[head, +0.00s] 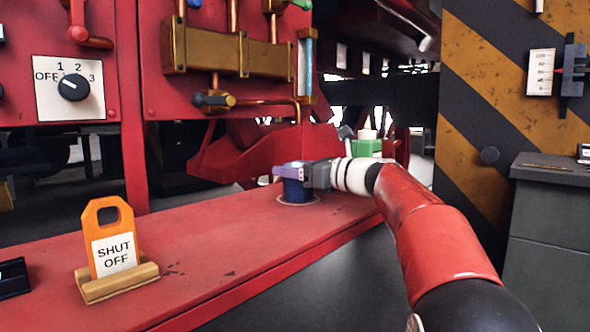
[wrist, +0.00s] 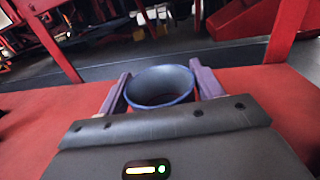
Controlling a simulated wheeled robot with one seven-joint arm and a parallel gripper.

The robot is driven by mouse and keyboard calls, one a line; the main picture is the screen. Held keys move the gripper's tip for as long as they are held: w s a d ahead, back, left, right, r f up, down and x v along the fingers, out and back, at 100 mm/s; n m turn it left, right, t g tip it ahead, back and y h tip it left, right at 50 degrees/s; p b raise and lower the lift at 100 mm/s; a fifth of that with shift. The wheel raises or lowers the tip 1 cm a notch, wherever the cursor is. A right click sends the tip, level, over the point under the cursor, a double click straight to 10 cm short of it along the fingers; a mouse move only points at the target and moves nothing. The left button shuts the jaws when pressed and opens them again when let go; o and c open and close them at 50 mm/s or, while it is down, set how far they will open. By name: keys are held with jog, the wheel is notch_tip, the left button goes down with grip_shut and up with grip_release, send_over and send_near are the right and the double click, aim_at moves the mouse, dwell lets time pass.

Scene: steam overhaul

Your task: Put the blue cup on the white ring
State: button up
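The blue cup (head: 297,190) stands upright on the red ledge in the head view. A thin white ring (head: 281,201) shows around its base, so the cup appears to be within the ring. My gripper (head: 291,171) reaches in from the right, its purple fingers at the cup's upper part. In the wrist view the cup's open rim (wrist: 160,103) lies between the two fingers of my gripper (wrist: 162,85), one at each side. They look closed against its sides. The cup's near side is hidden by the gripper body.
The red ledge (head: 215,240) is clear left of the cup up to an orange SHUT OFF sign (head: 112,240) in a wooden stand (head: 120,284). A green box-like thing (head: 365,148) is behind my wrist. Brass pipework (head: 240,57) hangs above. A striped pillar (head: 480,120) stands right.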

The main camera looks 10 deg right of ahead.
jog(key=shift+o, duration=1.4)
jog(key=shift+r, duration=0.15)
jog(key=v, duration=1.2)
